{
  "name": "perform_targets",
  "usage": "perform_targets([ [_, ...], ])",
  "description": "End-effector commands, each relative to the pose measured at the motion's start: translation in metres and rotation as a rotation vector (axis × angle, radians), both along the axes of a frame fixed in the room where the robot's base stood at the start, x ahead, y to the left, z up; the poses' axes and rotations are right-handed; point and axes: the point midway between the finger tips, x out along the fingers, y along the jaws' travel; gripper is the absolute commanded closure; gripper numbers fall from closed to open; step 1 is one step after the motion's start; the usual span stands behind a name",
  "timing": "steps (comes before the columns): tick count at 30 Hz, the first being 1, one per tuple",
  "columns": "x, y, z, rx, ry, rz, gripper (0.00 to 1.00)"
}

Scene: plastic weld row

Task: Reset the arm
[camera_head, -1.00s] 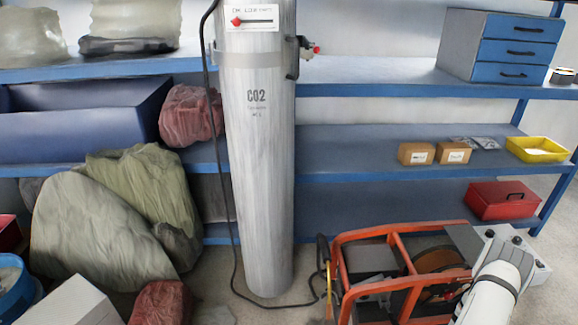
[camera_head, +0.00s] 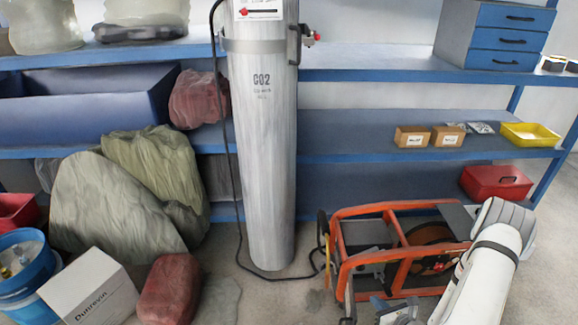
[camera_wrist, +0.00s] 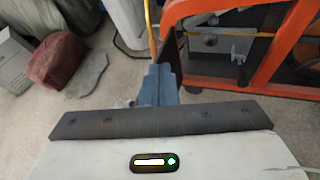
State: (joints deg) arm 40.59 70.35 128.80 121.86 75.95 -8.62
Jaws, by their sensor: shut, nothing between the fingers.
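My gripper (camera_wrist: 158,88) shows in the wrist view as blue-grey fingers closed together, with nothing between them. It is over the concrete floor, close to the left side of the orange-framed machine (camera_wrist: 255,50). In the head view my white arm reaches in from the lower right, in front of the orange-framed machine (camera_head: 345,268). Part of my gripper (camera_head: 385,308) shows at the bottom edge there, and its fingertips are hard to make out.
A grey CO2 cylinder (camera_head: 262,150) stands mid-view with a black hose beside it. Blue shelves (camera_head: 360,145) run behind. A white box (camera_head: 90,290), a red-brown bundle (camera_head: 168,290) and a blue bucket (camera_head: 22,270) are at lower left. Bare floor (camera_head: 270,300) lies before the cylinder.

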Motion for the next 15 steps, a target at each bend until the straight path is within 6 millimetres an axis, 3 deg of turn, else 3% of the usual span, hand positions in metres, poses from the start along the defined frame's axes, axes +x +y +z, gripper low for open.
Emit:
perform_targets([
  [1, 0.006, 0.006, 0.022, -0.011, -0.021, 0.047, 1.00],
  [5, 0.017, 0.027, 0.071, -0.039, -0.077, 0.194, 1.00],
  [9, 0.024, 0.062, 0.146, -0.098, -0.157, 0.427, 1.00],
  [15, 0.007, 0.118, 0.251, -0.233, -0.266, 0.818, 1.00],
])
